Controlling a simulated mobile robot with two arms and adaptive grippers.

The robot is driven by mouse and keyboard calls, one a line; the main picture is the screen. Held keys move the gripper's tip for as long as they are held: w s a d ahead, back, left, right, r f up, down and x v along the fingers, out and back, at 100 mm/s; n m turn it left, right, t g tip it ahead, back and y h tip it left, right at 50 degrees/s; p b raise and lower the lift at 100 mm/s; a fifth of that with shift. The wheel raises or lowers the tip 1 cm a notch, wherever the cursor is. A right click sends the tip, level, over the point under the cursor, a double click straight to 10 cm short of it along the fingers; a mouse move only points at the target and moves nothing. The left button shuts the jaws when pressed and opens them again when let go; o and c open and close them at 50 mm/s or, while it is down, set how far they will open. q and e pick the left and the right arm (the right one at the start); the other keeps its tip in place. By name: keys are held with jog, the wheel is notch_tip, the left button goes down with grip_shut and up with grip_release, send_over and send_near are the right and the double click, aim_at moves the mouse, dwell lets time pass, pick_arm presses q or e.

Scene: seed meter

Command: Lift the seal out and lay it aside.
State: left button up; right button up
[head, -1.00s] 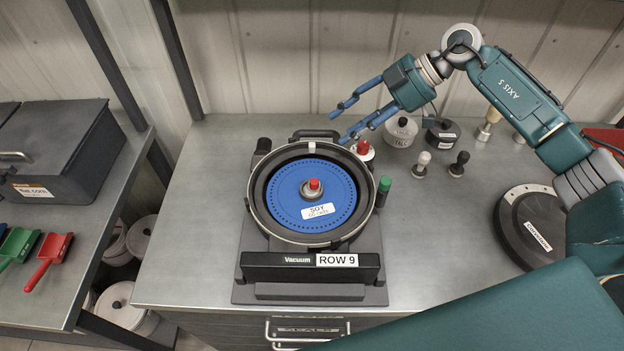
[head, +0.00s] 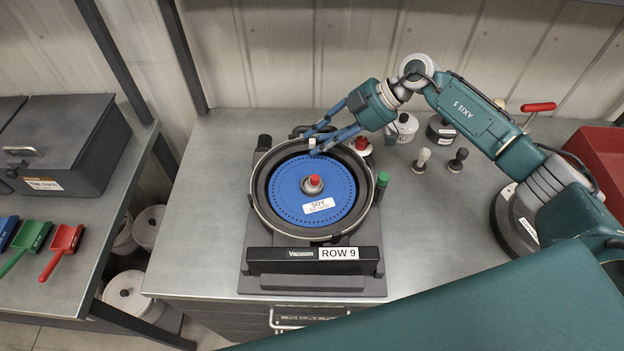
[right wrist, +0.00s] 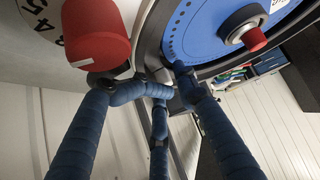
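The vacuum meter (head: 313,254) stands on the bench with its round housing open at the top. A blue disc labelled SOY (head: 290,200) lies inside, with a red-tipped hub at its middle. A dark ring, apparently the seal (head: 261,190), surrounds the disc, with a small white tab at its rear edge. My right gripper (head: 312,144) is open, its blue fingers spread around that tab at the rear rim. Contact cannot be told. In the right wrist view the blue disc (right wrist: 210,35) shows beyond the spread fingers (right wrist: 142,80). My left gripper is not in view.
A red knob (head: 362,144) stands close to the gripper, also large in the right wrist view (right wrist: 95,35). A green-capped post (head: 382,179) is at the right of the housing. The bench left of the meter (head: 205,200) is clear.

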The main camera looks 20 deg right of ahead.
jog(key=shift+d, duration=0.2)
jog(key=c, duration=0.4)
jog(key=shift+d+f, duration=0.1)
jog(key=shift+d, duration=0.1)
grip_shut()
jog(key=shift+w+d+r, duration=0.1)
jog(key=shift+d+r, duration=0.05)
jog(key=shift+r, duration=0.25)
notch_tip(320, 180, up, 9)
jog(key=b, duration=0.2)
jog(key=shift+r, duration=0.2)
jog(key=shift+r, duration=0.1)
